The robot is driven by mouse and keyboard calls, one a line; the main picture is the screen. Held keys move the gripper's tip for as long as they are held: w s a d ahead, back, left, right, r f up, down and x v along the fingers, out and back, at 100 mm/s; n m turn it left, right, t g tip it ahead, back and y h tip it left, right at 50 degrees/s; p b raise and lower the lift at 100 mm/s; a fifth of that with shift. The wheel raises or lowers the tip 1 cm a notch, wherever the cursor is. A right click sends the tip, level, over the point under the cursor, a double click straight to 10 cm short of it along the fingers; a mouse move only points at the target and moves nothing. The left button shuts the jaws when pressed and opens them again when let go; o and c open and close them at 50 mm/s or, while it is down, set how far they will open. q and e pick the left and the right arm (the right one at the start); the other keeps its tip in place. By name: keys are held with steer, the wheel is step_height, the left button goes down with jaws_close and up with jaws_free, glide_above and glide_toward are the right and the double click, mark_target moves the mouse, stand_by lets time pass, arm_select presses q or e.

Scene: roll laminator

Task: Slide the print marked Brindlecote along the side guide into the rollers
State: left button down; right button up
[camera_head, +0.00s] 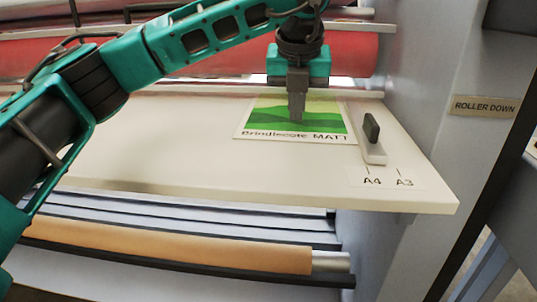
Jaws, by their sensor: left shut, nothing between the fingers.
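The Brindlecote print (258,122) lies flat on the cream feed table, a green landscape with a white border and the words "Brindlecote MATT" along its near edge. Its right edge is at or close to the side guide (372,152), a pale strip with a dark knob; I cannot tell whether they touch. My left gripper (296,120) points down with shut fingers, tips on or just above the middle of the print. The red rollers (345,56) run across behind the table; my arm hides part of them and the print's far edge. My right gripper is not in view.
The feed table (150,150) is bare left of the print. Marks "A4" and "A3" (388,181) are near its front right corner. A grey side panel with a "ROLLER DOWN" label (486,106) stands at the right. A tan roll (180,245) lies below the table.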

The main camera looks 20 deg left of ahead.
arm_select(q)
steer(key=shift+f, duration=0.45)
steer(key=shift+b, duration=0.3)
steer(key=shift+s+f, duration=0.1)
steer(key=shift+f, duration=0.2)
stand_by(0.7)
steer(key=shift+w+r, duration=0.15)
steer(key=shift+w, duration=0.1)
steer(key=shift+w+a+p, duration=0.2)
steer(key=shift+w+p, duration=0.4)
steer(key=shift+w, duration=0.05)
steer(key=shift+w+a+p, duration=0.15)
steer(key=shift+w+p, duration=0.45)
steer(key=shift+w, duration=0.45)
